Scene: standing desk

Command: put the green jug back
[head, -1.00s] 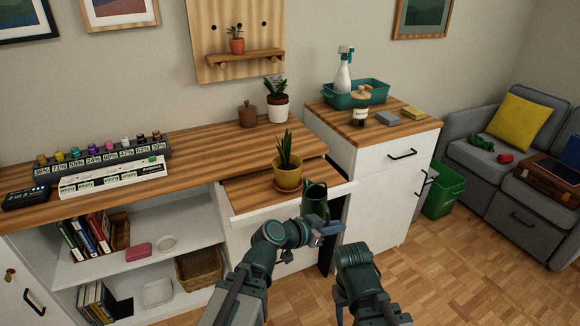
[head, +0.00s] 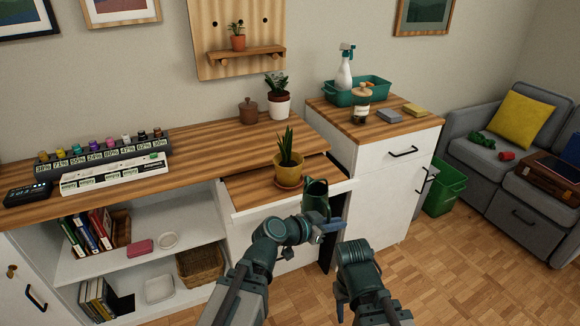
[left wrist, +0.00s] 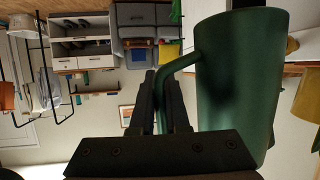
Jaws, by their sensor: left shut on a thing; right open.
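The green jug (head: 316,196) is held up in front of the pull-out desk shelf's right end in the head view. My left gripper (head: 322,228) is shut on its handle. In the left wrist view the jug (left wrist: 238,80) fills the right side, and its handle (left wrist: 172,75) runs between the fingers of my left gripper (left wrist: 166,95). The jug looks roughly upright in the head view. My right gripper (head: 342,300) is open and empty, low in the head view, apart from the jug.
A snake plant in a yellow pot (head: 288,173) stands on the pull-out shelf (head: 245,187), close left of the jug. A white cabinet (head: 385,180) stands to the right, bearing a teal caddy (head: 372,88), candle jar and sponges. A green bin (head: 443,190) stands on the floor.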

